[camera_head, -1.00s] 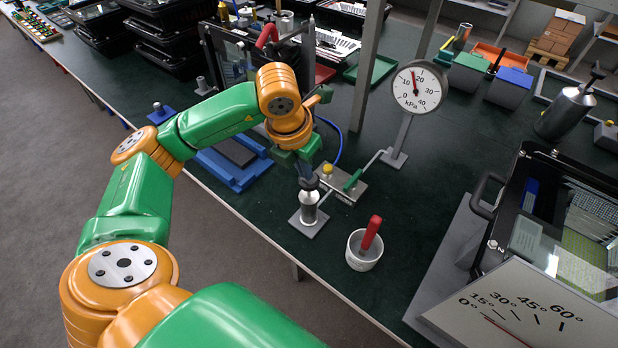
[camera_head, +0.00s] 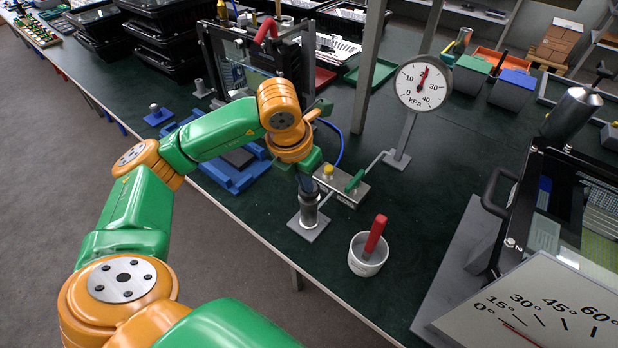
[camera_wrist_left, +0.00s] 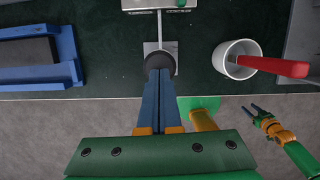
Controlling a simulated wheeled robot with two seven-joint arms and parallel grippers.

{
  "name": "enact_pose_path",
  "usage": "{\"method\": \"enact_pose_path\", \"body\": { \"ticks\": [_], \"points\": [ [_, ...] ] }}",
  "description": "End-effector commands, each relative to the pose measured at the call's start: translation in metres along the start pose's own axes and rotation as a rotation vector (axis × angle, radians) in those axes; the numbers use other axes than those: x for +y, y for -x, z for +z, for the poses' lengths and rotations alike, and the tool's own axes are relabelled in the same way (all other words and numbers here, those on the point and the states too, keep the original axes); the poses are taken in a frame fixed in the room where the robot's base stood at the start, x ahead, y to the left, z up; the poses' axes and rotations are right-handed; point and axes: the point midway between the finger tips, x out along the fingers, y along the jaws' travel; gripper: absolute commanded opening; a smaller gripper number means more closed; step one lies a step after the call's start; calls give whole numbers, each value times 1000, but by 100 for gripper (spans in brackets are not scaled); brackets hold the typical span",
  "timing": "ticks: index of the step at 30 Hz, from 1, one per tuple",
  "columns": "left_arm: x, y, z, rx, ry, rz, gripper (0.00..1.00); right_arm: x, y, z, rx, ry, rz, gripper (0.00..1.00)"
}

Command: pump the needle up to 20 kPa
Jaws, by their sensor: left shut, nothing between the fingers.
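The pressure gauge (camera_head: 423,84) stands on a post behind the bench pump, and its red needle (camera_head: 423,77) points up at about the 20 mark. The pump (camera_head: 309,212) stands upright on a grey base plate near the front edge. My left gripper (camera_head: 306,186) is shut and points down onto the top of the pump. In the left wrist view its closed blue fingers (camera_wrist_left: 160,80) meet the round black pump knob (camera_wrist_left: 159,63), seemingly touching it and not gripping it. My right gripper (camera_wrist_left: 254,112) shows in the left wrist view, open and empty, away from the pump.
A metal block (camera_head: 342,187) with a yellow knob and green-handled lever sits just behind the pump. A white cup (camera_head: 368,262) with a red-handled tool stands to its right. A blue tray (camera_head: 238,178) lies left. A black-framed housing and angle plate (camera_head: 540,305) fill the right.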

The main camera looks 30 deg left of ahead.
Motion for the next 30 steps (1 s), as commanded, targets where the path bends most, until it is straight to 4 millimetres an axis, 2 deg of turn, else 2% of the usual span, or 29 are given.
{"method": "enact_pose_path", "body": {
  "ticks": [7, 17, 27, 30],
  "points": [
    [0, 15, -27, 9, -4, 1, 0, 0, -3, 0, 0, 0, 1, 50],
    [0, 20, -26, 3, -1, 0, 0, 0, -2, 0, 0, 0, 1, 50],
    [0, 78, -27, 1, -2, -1, 0, 0, 3, 0, 0, 0, 1, 50],
    [0, 86, -28, 4, -1, 0, 0, 0, 4, 0, 0, 0, 1, 50]
  ]
}}
